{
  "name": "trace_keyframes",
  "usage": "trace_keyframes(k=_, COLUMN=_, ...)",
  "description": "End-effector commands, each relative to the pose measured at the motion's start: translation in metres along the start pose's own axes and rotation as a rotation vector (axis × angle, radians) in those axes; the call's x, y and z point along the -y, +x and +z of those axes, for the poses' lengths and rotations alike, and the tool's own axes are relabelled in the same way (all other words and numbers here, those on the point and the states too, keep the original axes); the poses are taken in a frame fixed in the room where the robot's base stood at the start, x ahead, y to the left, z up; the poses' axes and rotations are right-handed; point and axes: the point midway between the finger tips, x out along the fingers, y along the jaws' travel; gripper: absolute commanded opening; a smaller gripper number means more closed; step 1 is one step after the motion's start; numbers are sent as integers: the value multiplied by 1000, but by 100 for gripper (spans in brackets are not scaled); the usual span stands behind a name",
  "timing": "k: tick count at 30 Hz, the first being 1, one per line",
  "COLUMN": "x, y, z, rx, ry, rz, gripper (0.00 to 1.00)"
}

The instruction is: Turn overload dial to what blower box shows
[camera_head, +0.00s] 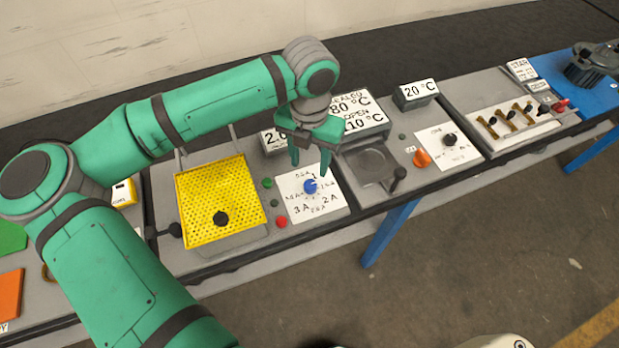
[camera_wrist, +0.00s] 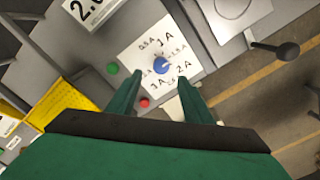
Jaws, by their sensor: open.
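The overload dial is a blue knob (camera_head: 310,186) on a white plate (camera_head: 331,204) marked with ampere values, among them 1 A, 2 A and 3 A. It also shows in the wrist view (camera_wrist: 161,65); I cannot tell which mark it points to. A grey box (camera_head: 270,146) behind the plate has a sign starting "2.0", its rest hidden by my gripper. In the wrist view that sign (camera_wrist: 85,10) is cut off by the top edge. My gripper (camera_head: 310,165) is open and empty, pointing down above the dial. Its fingers (camera_wrist: 157,82) appear apart from the knob.
A green button (camera_head: 267,183) and a red button (camera_head: 281,222) sit left of the plate. A yellow perforated tray (camera_head: 245,180) stands further left. Right are a round plate with a black-knobbed lever (camera_head: 397,176) and an orange knob (camera_head: 422,158). Taller signs (camera_head: 365,122) stand behind.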

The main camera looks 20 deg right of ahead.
Motion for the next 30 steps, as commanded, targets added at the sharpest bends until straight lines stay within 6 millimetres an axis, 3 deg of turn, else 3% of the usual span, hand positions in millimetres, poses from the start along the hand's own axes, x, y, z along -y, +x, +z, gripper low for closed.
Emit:
trace_keyframes(k=9, x=-3, y=57, z=-3, rx=-1, ry=-8, rz=-4, gripper=46)
trace_keyframes(k=15, x=0, y=79, z=-1, rx=0, ry=0, rz=-4, gripper=46)
trace_keyframes(k=27, x=2, y=87, z=0, rx=0, ry=5, rz=-2, gripper=46)
trace_keyframes(k=28, x=2, y=87, z=0, rx=0, ry=5, rz=-2, gripper=44)
trace_keyframes(k=30, x=2, y=86, z=0, rx=0, ry=4, rz=-2, gripper=27)
